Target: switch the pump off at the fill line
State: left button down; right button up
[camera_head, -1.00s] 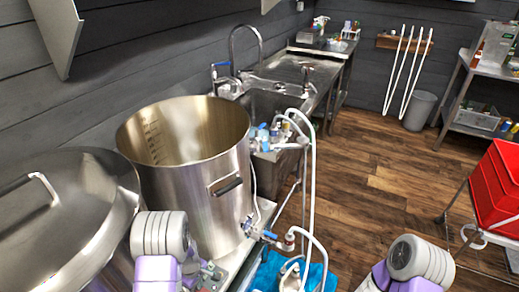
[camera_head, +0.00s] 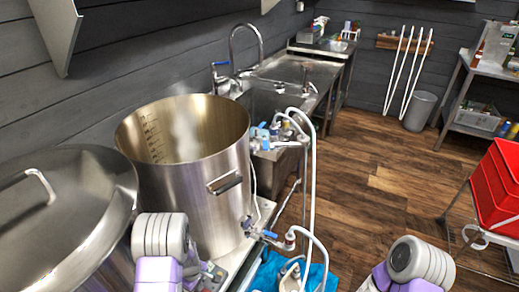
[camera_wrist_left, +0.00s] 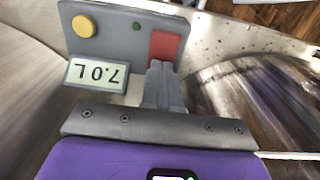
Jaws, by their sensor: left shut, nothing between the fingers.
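A grey control box (camera_wrist_left: 120,35) shows in the left wrist view, with a yellow round button (camera_wrist_left: 83,26), a small green dot (camera_wrist_left: 136,26), a red switch (camera_wrist_left: 166,45) and a display (camera_wrist_left: 96,75) reading 7.0 L upside down. My left gripper (camera_wrist_left: 160,66) is shut and empty, its fingertips at the edge of the red switch; I cannot tell whether they touch. In the head view the steel kettle (camera_head: 205,200) is open and steaming, with a marked scale (camera_head: 153,137) on its inner wall. The exact liquid level is unclear. My right gripper is out of view.
A lidded steel vessel (camera_head: 70,215) stands left of the kettle. Blue-handled valves (camera_head: 262,234) and white hoses (camera_head: 313,170) run along its right side. A sink (camera_head: 270,100) lies behind. Red crates (camera_head: 497,190) stand right; the wooden floor between is clear.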

pick_arm(q)
jog(key=shift+r+p, duration=2.55)
jog(key=shift+r, duration=0.5)
jog(key=shift+f, duration=0.1)
jog(key=s+d+r+m+h+p, duration=0.4)
jog(key=s+d+r+m+p, duration=0.7)
jog(key=s+d+r+p, duration=0.2)
jog(key=s+d+p, duration=0.2)
jog(key=d+p, duration=0.1)
jog(key=shift+s+t+p, duration=0.3)
jog(key=shift+s+p, duration=0.1)
